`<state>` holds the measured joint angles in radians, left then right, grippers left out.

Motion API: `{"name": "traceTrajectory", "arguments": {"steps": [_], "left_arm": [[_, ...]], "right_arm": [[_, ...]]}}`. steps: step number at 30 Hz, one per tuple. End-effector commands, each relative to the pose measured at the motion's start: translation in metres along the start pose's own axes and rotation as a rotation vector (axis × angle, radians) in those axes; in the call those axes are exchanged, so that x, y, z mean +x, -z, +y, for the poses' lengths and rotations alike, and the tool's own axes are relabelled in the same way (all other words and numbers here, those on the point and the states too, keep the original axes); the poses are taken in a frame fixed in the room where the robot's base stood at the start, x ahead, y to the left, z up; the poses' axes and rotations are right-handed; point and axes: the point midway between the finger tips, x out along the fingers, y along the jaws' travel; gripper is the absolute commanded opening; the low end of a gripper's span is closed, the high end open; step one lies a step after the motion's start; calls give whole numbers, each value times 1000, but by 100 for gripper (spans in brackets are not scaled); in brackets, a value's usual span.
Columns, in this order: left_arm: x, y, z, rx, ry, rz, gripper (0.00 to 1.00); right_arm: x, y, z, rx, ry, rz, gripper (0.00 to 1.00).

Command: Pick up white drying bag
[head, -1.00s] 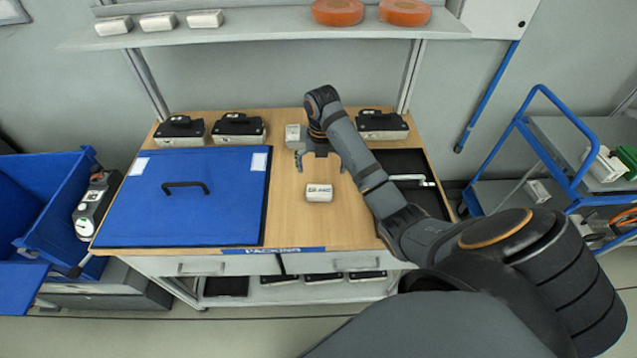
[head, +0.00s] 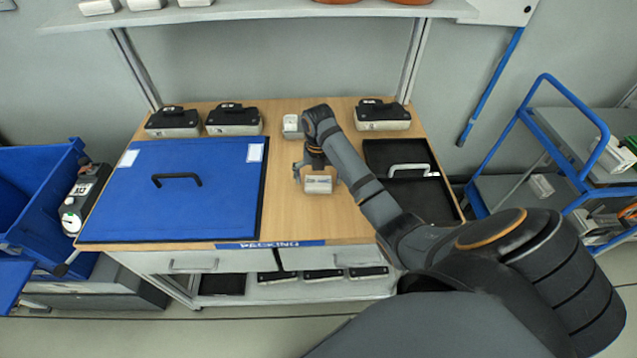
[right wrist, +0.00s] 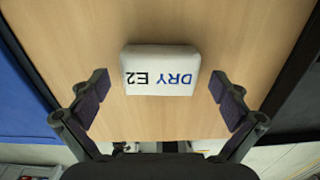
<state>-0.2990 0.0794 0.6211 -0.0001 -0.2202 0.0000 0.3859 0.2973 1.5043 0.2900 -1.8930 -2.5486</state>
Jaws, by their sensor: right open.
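The white drying bag (head: 318,185) lies on the wooden bench top, just in front of my right gripper in the head view. In the right wrist view the bag (right wrist: 161,70) shows dark and blue lettering, "DRY E2", upside down. My right gripper (head: 316,173) is open above the bench. In the right wrist view its two fingers (right wrist: 158,92) stand apart on either side of the bag, with a gap on each side and nothing held. My left gripper is not in view.
A blue lid (head: 180,190) with a handle covers the bench's left part. A black tray (head: 412,185) with a grey handle lies to the right. A small whitish box (head: 292,126) and black-topped devices (head: 234,118) stand at the back. A blue trolley (head: 560,150) stands right.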

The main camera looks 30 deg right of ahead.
Motion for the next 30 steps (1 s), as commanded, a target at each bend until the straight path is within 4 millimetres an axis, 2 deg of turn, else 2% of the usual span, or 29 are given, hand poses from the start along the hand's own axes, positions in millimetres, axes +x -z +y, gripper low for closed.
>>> {"name": "traceTrajectory", "arguments": {"steps": [1, 12, 19, 23, 28, 30], "left_arm": [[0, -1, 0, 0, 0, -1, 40], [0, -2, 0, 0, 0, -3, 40], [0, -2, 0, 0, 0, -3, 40], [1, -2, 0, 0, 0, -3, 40], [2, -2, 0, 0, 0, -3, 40], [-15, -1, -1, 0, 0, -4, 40]], "right_arm": [[0, 0, 0, 0, 0, 0, 96], [0, 0, 0, 0, 0, 0, 48], [-1, 0, 0, 0, 0, 0, 48], [-8, -1, 0, 1, -1, -2, 48], [-35, -1, -1, 0, 0, -5, 48], [-54, 8, -12, 1, 4, -4, 48]]}}
